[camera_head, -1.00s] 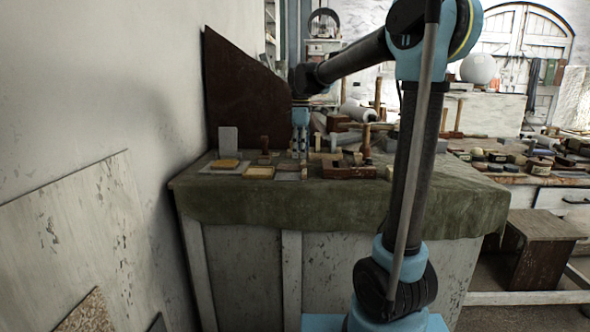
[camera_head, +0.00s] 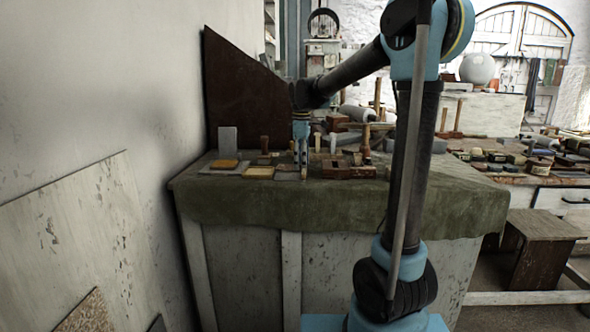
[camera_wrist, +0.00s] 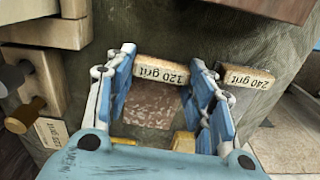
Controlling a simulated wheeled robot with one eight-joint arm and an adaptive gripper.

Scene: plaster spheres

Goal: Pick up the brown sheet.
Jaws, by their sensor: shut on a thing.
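The brown sheet (camera_wrist: 150,106) is a small, speckled reddish-brown piece in the wrist view, between the two fingers of my gripper (camera_wrist: 161,74). My gripper is shut on it, with a finger at either side; the exact contact is hard to see. In the head view my gripper (camera_head: 300,157) points down at the front part of the cloth-covered bench. The sheet is too small and too covered there to make out clearly.
In the wrist view a 120 grit block (camera_wrist: 162,72) lies just past the fingertips and a 240 grit block (camera_wrist: 247,78) to the right. A bench (camera_head: 330,208) carries several blocks and tools. A tall dark board (camera_head: 240,95) stands behind; the wall is left.

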